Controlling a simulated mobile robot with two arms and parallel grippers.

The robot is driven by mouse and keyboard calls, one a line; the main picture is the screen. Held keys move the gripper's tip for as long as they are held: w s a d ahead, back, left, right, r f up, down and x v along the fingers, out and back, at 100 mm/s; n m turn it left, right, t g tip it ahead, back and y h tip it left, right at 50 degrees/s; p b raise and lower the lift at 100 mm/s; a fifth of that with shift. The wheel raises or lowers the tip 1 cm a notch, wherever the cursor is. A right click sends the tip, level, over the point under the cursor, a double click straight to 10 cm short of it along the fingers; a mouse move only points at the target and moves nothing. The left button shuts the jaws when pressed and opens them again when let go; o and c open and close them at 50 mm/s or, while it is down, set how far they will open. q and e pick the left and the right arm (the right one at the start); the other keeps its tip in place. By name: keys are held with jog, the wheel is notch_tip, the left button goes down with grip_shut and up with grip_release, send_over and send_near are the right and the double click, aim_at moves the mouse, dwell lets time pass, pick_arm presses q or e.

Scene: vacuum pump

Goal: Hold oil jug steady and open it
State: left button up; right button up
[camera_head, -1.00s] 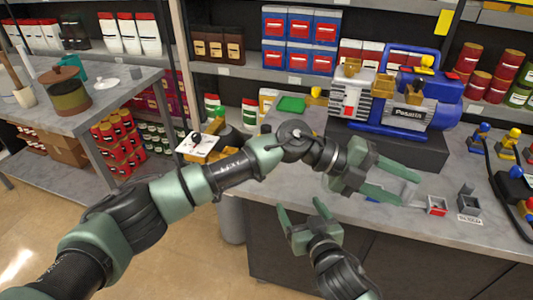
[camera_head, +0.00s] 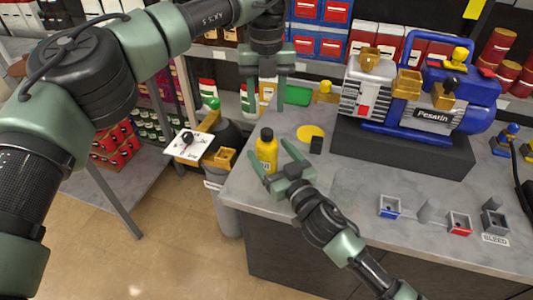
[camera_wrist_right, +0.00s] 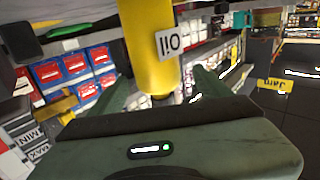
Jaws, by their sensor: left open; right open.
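The oil jug (camera_head: 266,154) is a yellow bottle with a black cap (camera_head: 266,134). It stands upright near the left edge of the grey counter. My right gripper (camera_head: 269,150) is open, with its fingers reaching to either side of the jug from the front. In the right wrist view the yellow jug (camera_wrist_right: 151,50) with its OIL label is between the two spread fingers, and no firm contact shows. My left gripper (camera_head: 266,108) is open and points down above the cap, apart from it.
A blue vacuum pump (camera_head: 430,115) stands on a dark block at the back right. A yellow disc (camera_head: 311,132) and a small black block (camera_head: 316,146) lie right of the jug. Small coloured boxes sit at the counter's front right. A green tray (camera_head: 298,95) lies behind.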

jog(key=x, duration=0.5)
jog(key=shift+w+f, duration=0.2)
jog(key=shift+w, duration=0.1)
jog(key=shift+w+a+r, duration=0.1)
jog(key=shift+w+a, duration=0.05)
jog(key=shift+w, duration=0.15)
jog(key=shift+s+r, duration=0.1)
grip_shut()
